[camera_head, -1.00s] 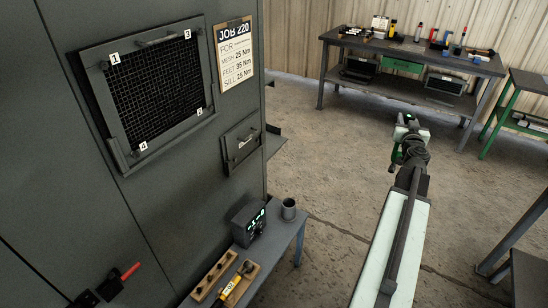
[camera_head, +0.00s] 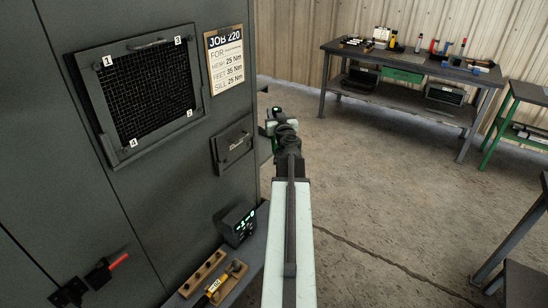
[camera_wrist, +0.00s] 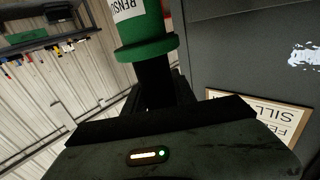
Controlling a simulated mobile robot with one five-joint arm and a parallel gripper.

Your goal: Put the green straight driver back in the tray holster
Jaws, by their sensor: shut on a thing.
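My gripper (camera_head: 275,122) is at the far end of my outstretched arm, in front of the cabinet's right edge. In the wrist view its dark jaws (camera_wrist: 158,88) are shut on the green straight driver (camera_wrist: 146,40), which has a white label and a wide green collar. Only a bit of green shows at the gripper in the head view. I cannot tell which one is the tray holster.
The grey cabinet (camera_head: 180,180) with its mesh panel (camera_head: 150,95) fills the left. A dark box with a green display (camera_head: 238,224) stands on the low bench. A workbench (camera_head: 410,70) with tools stands at the back.

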